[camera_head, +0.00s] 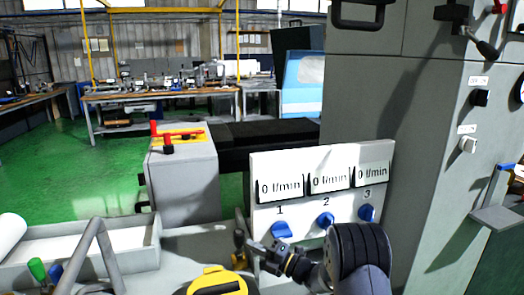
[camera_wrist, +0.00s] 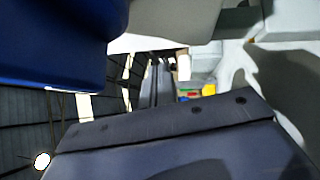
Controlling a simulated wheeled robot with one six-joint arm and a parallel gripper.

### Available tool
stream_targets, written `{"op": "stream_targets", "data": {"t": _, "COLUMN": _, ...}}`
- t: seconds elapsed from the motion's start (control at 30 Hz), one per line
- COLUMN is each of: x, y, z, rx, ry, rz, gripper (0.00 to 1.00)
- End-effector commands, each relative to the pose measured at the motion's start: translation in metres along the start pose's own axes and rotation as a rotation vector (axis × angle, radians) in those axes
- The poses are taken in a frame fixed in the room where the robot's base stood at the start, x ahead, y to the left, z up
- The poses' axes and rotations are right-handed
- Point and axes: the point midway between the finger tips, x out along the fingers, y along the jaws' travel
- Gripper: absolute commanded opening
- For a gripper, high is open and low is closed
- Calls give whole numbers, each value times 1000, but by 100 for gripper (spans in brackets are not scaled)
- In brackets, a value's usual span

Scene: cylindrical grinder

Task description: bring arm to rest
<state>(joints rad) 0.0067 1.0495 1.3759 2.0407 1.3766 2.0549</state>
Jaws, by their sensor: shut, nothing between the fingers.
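My arm rises at the lower right of the head view, with a dark ribbed joint in front of the flow panel. My gripper (camera_head: 256,248) appears as a small dark shape to the left of that joint. It is shut and empty, low in front of the panel's lower left part. Its fingertips are small and hard to make out. In the wrist view a dark plate with holes and a dark blue shape fill much of the picture, and no fingers can be made out clearly.
A white panel (camera_head: 268,215) with three flow gauges and blue knobs stands close behind my gripper. A tall grey cabinet (camera_head: 430,130) is at the right. A grey tray (camera_head: 90,250) lies at the lower left. A workbench (camera_head: 165,95) stands far back across green floor (camera_head: 85,175).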

Motion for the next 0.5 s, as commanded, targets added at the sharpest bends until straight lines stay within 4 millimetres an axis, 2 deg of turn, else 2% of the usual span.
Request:
{"op": "stream_targets", "data": {"t": 0.1, "x": 2, "y": -8, "z": -3, "rx": -22, "ry": 1, "rz": 24, "gripper": 0}}
{"op": "stream_targets", "data": {"t": 0.5, "x": -1, "y": -15, "z": -14, "rx": -127, "ry": 1, "rz": 127, "gripper": 0}}
